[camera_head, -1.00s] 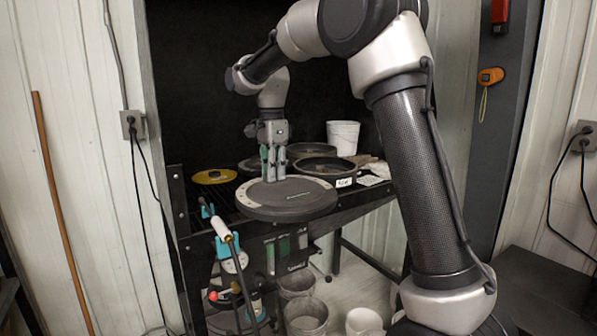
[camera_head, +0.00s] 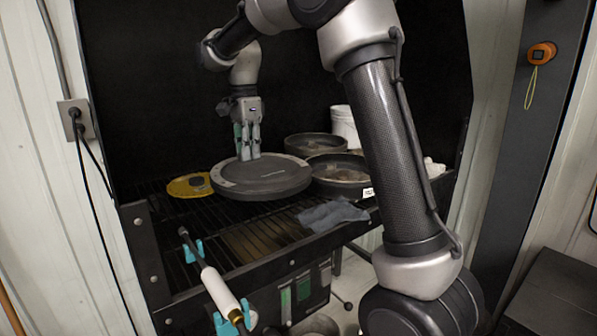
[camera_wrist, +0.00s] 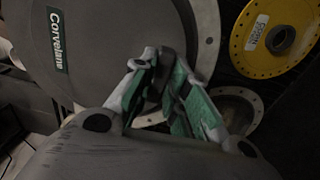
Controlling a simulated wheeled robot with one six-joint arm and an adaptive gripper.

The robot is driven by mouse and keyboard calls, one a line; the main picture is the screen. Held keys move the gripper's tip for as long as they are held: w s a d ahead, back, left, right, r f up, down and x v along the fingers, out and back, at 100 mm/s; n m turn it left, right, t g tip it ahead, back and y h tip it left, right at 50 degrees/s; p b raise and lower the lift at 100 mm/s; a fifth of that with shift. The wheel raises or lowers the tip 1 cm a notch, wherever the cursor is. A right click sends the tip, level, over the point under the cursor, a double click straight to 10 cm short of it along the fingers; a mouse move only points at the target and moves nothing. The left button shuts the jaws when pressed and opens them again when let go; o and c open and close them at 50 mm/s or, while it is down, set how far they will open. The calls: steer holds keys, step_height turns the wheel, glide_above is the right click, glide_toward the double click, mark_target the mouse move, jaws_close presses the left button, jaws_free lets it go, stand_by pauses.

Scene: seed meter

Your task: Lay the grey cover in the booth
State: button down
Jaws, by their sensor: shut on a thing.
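The grey cover (camera_head: 265,187) is a thick round disc with a lighter rim segment. It is level inside the dark booth, above or on the slatted grate (camera_head: 225,225); I cannot tell whether it touches. My gripper (camera_head: 248,154) points down at its top, left of centre, with its fingers closed on it.
A yellow disc (camera_head: 188,186) lies left of the cover. Dark round pans (camera_head: 342,186) and a white bucket (camera_head: 344,125) stand to the right and behind. A grey cloth (camera_head: 333,215) lies at the front right. A white-handled tool (camera_head: 219,290) sits in teal clips along the front edge. The front left grate is bare.

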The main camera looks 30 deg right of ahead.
steer(key=shift+w+f, duration=0.2)
steer(key=shift+f, duration=4.75)
steer(key=c, duration=1.4)
jaws_free()
steer(key=shift+f, duration=0.1)
